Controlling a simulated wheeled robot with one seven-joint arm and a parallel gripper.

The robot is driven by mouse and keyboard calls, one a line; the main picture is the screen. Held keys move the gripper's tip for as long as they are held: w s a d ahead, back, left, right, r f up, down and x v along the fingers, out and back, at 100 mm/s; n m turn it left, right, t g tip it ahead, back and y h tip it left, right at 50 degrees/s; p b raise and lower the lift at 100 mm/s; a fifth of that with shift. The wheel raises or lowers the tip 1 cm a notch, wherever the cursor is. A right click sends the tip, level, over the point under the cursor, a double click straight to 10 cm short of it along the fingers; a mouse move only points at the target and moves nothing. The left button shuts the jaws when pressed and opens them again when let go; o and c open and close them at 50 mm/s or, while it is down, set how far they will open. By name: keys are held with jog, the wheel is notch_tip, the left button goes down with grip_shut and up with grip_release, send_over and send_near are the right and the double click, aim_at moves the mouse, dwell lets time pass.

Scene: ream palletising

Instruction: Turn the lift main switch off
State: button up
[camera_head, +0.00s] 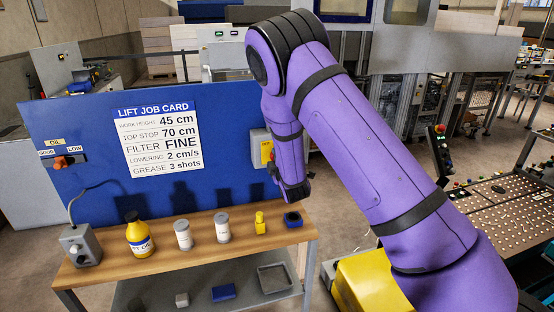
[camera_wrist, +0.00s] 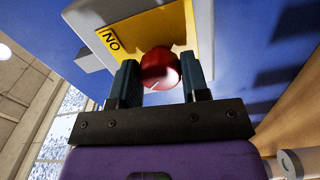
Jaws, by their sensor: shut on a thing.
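The lift main switch is a grey box (camera_head: 257,136) with a yellow plate (camera_head: 266,151) on the blue panel; my arm covers part of it in the head view. In the wrist view the yellow plate (camera_wrist: 150,32) bears the word ON at its left, seen rotated. A round red knob (camera_wrist: 160,66) stands out from the plate, with a small pale mark near its lower edge. My gripper (camera_wrist: 161,78) is shut on the red knob, one dark finger on each side. The OFF marking cannot be seen.
The blue panel (camera_head: 75,125) carries the lift job card (camera_head: 157,138) and an oil gauge (camera_head: 63,162). Below it a wooden bench (camera_head: 185,253) holds a grey box (camera_head: 79,245), a yellow oil bottle (camera_head: 138,236), two grey cans, a small yellow item and a dark blue one.

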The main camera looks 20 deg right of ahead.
jog(key=shift+n, duration=0.7)
jog(key=o, duration=0.9)
jog(key=shift+o, duration=0.2)
jog(key=s, duration=1)
jog(key=shift+s, duration=0.4)
